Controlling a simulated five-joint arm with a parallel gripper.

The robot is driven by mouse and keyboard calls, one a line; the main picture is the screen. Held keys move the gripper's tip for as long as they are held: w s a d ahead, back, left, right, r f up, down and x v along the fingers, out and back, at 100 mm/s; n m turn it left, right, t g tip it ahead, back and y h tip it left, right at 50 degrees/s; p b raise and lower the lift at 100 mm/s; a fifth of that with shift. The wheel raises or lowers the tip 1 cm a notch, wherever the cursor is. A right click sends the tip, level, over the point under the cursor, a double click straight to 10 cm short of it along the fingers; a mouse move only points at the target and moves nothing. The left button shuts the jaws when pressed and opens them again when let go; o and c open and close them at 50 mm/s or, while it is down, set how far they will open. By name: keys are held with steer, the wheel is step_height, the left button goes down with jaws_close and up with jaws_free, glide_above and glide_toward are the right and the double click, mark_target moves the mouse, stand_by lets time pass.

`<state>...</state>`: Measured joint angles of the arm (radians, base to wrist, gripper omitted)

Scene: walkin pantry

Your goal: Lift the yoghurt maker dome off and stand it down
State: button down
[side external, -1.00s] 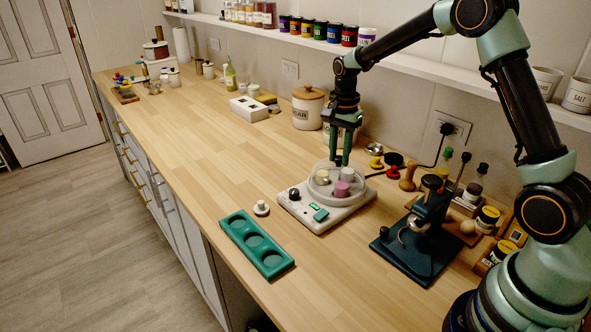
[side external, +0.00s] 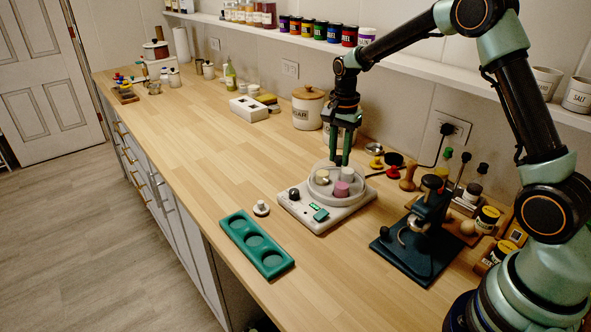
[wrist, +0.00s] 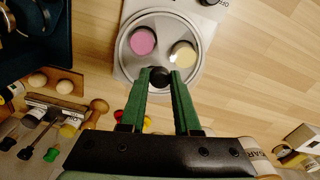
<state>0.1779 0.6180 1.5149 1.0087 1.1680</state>
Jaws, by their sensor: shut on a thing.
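The yoghurt maker (side external: 325,213) is a white base with a dark knob and a green display, standing on the wooden counter. Its clear dome (side external: 313,186) sits over a pink jar (side external: 341,189), a cream jar (side external: 322,177) and a white one (side external: 347,174). The wrist view shows the dome's round rim (wrist: 121,48) around the pink and cream jars. My gripper (wrist: 160,78) points down from above, its green fingers shut on the dome's black knob (wrist: 160,77). I cannot tell whether the dome's rim is clear of the base.
A green tray with round recesses (side external: 228,222) lies left of the maker, with a small white knobbed piece (side external: 261,208) between. A dark stand (side external: 415,250) and spice jars crowd the right. A sugar canister (side external: 307,110) stands behind. The counter's left middle is clear.

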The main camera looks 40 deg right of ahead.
steer(key=shift+r, duration=0.1)
stand_by(0.5)
step_height(320, 180, up, 23)
stand_by(1.1)
stand_by(0.3)
steer(key=s+a+f, duration=0.3)
steer(key=s+a, duration=0.6)
steer(key=a, duration=0.1)
steer(key=s+a+f, duration=0.4)
steer(key=s+a, duration=0.6)
steer(key=a, duration=0.1)
step_height(320, 180, down, 20)
steer(key=shift+f, duration=0.1)
